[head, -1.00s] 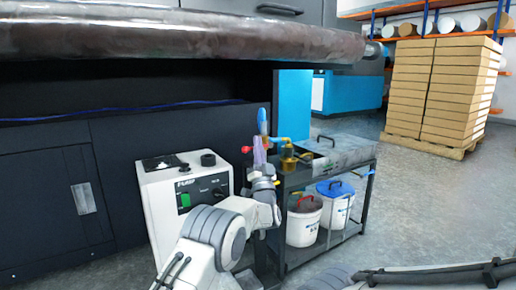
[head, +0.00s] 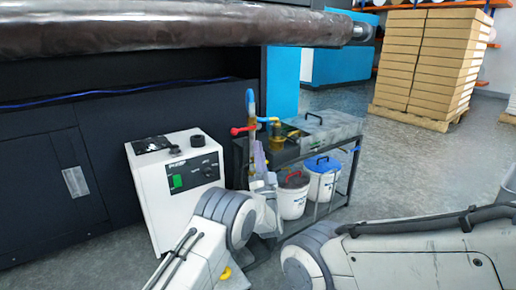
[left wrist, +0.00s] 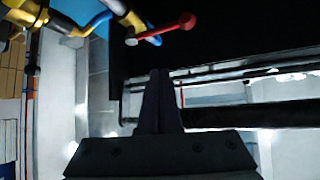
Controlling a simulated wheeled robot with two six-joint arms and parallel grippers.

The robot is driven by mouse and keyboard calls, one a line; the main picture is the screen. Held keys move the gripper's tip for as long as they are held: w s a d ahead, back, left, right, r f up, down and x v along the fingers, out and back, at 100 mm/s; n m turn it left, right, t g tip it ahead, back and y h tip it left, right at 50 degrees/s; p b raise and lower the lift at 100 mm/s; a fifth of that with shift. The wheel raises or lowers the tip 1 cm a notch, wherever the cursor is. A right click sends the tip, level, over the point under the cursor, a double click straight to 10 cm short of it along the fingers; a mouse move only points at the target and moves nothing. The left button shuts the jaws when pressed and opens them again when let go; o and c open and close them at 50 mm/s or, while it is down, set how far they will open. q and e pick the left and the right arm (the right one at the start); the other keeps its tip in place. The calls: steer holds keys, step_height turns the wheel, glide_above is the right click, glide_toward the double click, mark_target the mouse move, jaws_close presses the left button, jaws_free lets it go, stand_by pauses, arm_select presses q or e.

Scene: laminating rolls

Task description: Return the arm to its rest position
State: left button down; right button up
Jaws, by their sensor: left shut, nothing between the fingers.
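My left gripper (head: 259,152) is shut with its fingers pointing up, in front of the black cart (head: 352,150). It also shows shut and empty in the left wrist view (left wrist: 160,76). A red valve handle (head: 240,130) on a blue and brass pipe stands just above and left of the fingers in the head view. In the left wrist view the red handle (left wrist: 170,28) is beyond the fingertips, apart from them. My right arm (head: 400,262) crosses the lower right, and its gripper is out of the picture.
A white pump box (head: 155,195) stands left of my left arm. Two white buckets (head: 291,204) (head: 322,186) sit on the cart's lower shelf. A large dark roll (head: 180,28) spans the top. Stacked boxes (head: 428,60) stand at the back right; the floor before them is clear.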

arm_select(q)
steer(key=d+r+m+g+h+p, duration=0.35)
steer(key=d+r+g+h, duration=0.25)
steer(key=d+h, duration=0.25)
steer(key=s+d+g+h+p, duration=0.3)
steer(key=s+g+p, duration=0.1)
steer(key=s+g, duration=0.5)
steer(key=s+a+f+g+y+p, duration=0.15)
steer(key=s+a+g, duration=0.35)
steer(key=s, duration=0.9)
steer(key=s+a+f+g+y+p, duration=0.1)
steer(key=s+a+g+y+p, duration=0.15)
steer(key=s+a, duration=0.75)
steer(key=s+a+f+g+y+p, duration=0.1)
steer(key=s+a+g+p, duration=0.3)
steer(key=s, duration=1.3)
step_height(320, 180, up, 38)
steer(key=d+p, duration=0.1)
steer(key=p, duration=3.5)
steer(key=shift+w+d, duration=0.35)
steer(key=shift+w, duration=0.05)
steer(key=shift+f, duration=0.1)
